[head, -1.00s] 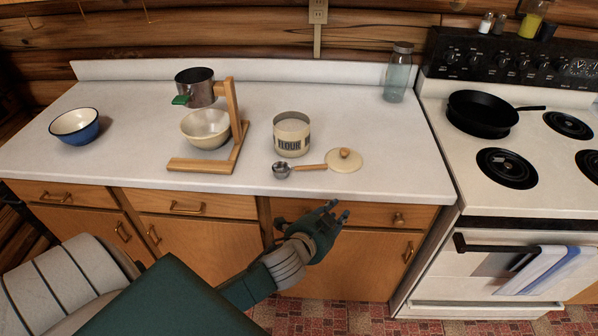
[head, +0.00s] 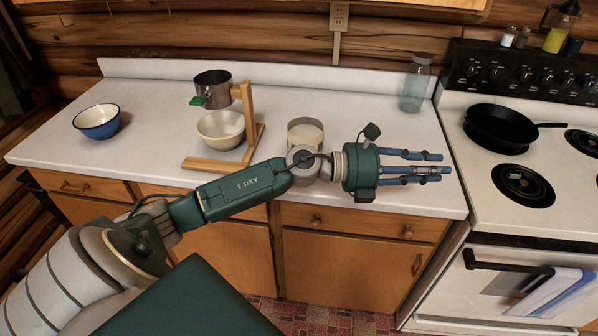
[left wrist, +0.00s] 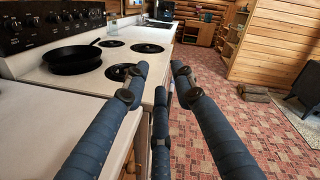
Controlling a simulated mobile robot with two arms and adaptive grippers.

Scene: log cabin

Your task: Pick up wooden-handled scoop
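The wooden-handled scoop does not show in the head view now; my left arm and hand cover the counter in front of the flour tin (head: 305,128), where it lay earlier. The tin's lid is hidden there too. My left gripper (head: 440,167) is open and empty, its blue fingers pointing right over the counter's front right part. In the left wrist view its fingers (left wrist: 158,78) are spread apart with nothing between them, facing the stove and floor. My right gripper is in neither view.
A wooden stand (head: 250,120) holds a metal sifter (head: 213,84) above a cream bowl (head: 221,129). A blue bowl (head: 97,124) stands at the left, a glass jar (head: 414,87) at the back right. The stove with a black pan (head: 497,128) adjoins the counter (head: 155,130).

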